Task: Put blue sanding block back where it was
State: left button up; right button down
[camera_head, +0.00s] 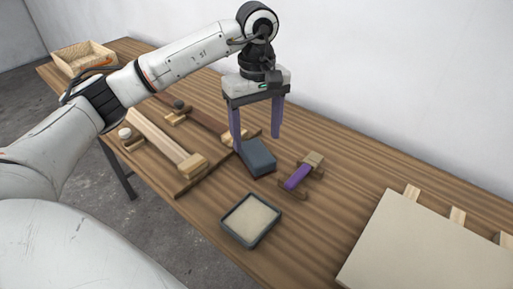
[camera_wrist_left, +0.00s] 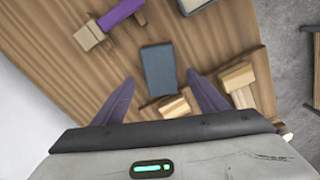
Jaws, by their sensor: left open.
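The blue sanding block (camera_head: 258,157), a dark blue-grey rectangular block, rests on the wooden table near its middle. It also shows in the left wrist view (camera_wrist_left: 158,69), ahead of the fingers. My left gripper (camera_head: 256,141) points down with its two purple fingers spread apart. It is open and empty, above and just behind the block, with one finger overlapping the block's left edge in the head view. I cannot tell whether that finger touches it. In the left wrist view the fingertips (camera_wrist_left: 160,79) lie to either side of the block's near end. My right gripper is not in view.
A purple piece on a wooden holder (camera_head: 312,160) stands right of the block. A dark-rimmed square tray (camera_head: 233,230) with pale filling is in front. Long wooden pieces (camera_head: 160,138) lie left, a basket (camera_head: 83,60) far left, a large pale panel (camera_head: 425,245) right. A wall backs the table.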

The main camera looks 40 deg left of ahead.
aim_at(256, 152)
pick_arm(q)
notch_tip(256, 152, up, 6)
dwell(1.5)
